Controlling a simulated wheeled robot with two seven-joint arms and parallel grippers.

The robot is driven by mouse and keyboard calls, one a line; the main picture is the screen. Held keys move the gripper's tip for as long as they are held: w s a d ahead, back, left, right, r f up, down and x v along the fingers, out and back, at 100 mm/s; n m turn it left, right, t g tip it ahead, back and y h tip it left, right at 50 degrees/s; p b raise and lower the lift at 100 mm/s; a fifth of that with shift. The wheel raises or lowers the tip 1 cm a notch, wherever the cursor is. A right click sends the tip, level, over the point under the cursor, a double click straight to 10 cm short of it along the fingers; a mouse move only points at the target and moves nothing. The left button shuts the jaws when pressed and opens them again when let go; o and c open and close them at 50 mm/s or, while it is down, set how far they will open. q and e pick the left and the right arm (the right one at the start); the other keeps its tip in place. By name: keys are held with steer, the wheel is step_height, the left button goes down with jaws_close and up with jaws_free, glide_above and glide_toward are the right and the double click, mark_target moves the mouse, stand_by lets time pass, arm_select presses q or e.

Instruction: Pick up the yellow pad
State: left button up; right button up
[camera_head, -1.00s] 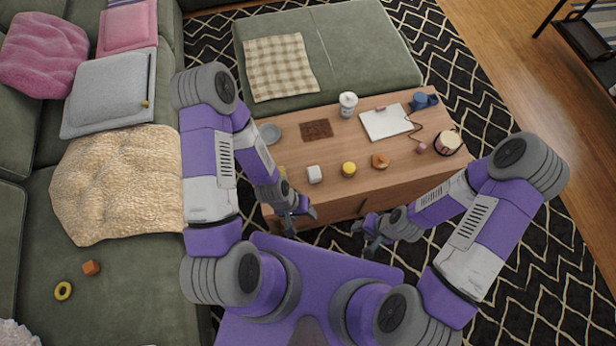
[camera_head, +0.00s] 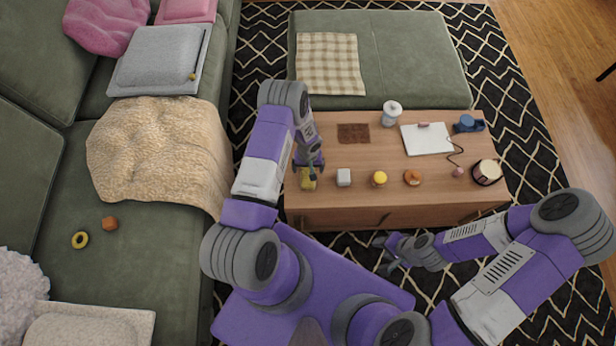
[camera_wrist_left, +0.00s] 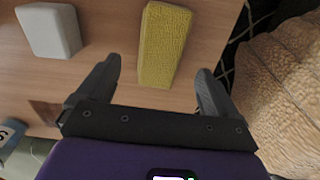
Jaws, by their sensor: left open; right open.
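The yellow pad (camera_wrist_left: 163,45) is a textured yellow block on the wooden table. In the left wrist view it lies ahead of and between the fingers of my left gripper (camera_wrist_left: 153,88), which is open and empty. In the head view the pad (camera_head: 308,184) shows at the table's front left corner, just below my left gripper (camera_head: 308,163) and partly hidden by it. I cannot tell the exact height of the gripper over the table. My right gripper (camera_head: 386,255) is open and empty, low in front of the table.
On the table (camera_head: 380,150), a white block (camera_head: 344,177) stands beside the pad. A yellow round item (camera_head: 379,178), an orange item (camera_head: 412,177), a white jar (camera_head: 392,113) and a clipboard (camera_head: 427,139) stand further off. The sofa's beige blanket (camera_head: 150,150) lies left of my left arm.

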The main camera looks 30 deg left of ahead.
arm_select(q)
step_height(320, 180, down, 5)
steer(key=shift+a+f+b, duration=0.1)
steer(key=shift+b, duration=0.8)
steer(key=c, duration=1)
step_height(320, 180, up, 10)
steer(key=p, duration=0.3)
steer(key=shift+c, duration=0.2)
